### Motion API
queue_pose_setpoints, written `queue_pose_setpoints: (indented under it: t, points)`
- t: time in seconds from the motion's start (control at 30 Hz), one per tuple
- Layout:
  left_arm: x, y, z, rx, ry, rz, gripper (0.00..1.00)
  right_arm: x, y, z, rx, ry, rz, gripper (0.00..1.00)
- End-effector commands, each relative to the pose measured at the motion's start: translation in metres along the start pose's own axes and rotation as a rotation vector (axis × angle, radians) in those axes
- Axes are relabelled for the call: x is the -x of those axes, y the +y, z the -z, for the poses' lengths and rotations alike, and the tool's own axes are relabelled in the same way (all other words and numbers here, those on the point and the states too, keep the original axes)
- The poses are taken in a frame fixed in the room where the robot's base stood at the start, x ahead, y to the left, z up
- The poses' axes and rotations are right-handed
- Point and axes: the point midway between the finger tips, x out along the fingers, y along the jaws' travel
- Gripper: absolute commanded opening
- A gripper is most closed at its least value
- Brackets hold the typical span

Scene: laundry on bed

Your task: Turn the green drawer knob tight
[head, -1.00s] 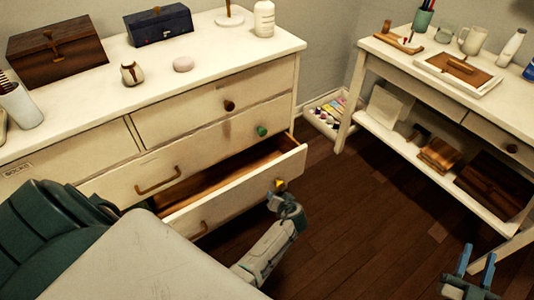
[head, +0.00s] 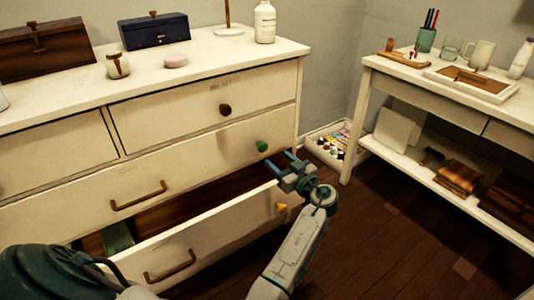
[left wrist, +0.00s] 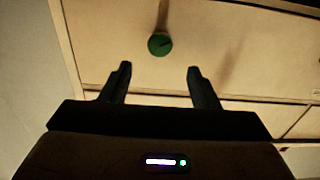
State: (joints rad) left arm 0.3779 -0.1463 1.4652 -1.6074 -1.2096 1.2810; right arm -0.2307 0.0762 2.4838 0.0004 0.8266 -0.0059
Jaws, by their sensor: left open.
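The green knob (head: 262,147) sits at the right end of a closed drawer front on the white dresser (head: 215,169). It also shows in the left wrist view (left wrist: 159,44), round with a dark slot-like mark. My left gripper (head: 279,160) is open and empty, just in front of and slightly below the green knob in the head view. In the left wrist view the knob lies beyond the two fingertips (left wrist: 160,68), between their lines, with no contact visible. My right gripper is not in view.
Below, an open drawer (head: 215,240) with a yellow knob (head: 282,208) juts out beneath my left gripper. A dark brown knob (head: 225,110) is above. The dresser top holds boxes and jars. A white side table (head: 420,90) stands right; wooden floor lies between.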

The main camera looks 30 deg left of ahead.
Motion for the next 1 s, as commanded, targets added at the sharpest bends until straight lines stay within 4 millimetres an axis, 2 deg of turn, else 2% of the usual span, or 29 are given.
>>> queue_pose_setpoints:
  t: [0.1,0.33,0.5,0.77,0.83,1.0]
  points:
    - [-0.026,0.0,0.0,-0.002,0.004,0.001,0.55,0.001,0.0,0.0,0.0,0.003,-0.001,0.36]
    - [-0.061,0.0,-0.001,-0.003,0.001,0.0,0.55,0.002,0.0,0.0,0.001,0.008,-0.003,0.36]
    - [-0.073,0.0,-0.001,-0.002,0.0,-0.001,0.55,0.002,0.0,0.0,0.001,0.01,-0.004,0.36]
    - [-0.074,0.0,-0.001,-0.002,-0.002,-0.002,0.55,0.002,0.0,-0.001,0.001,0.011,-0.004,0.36]
    - [-0.074,0.0,-0.001,-0.002,-0.001,-0.002,0.47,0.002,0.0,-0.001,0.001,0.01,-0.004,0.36]
    - [-0.074,0.0,-0.001,-0.002,-0.001,-0.002,0.14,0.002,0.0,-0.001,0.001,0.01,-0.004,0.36]
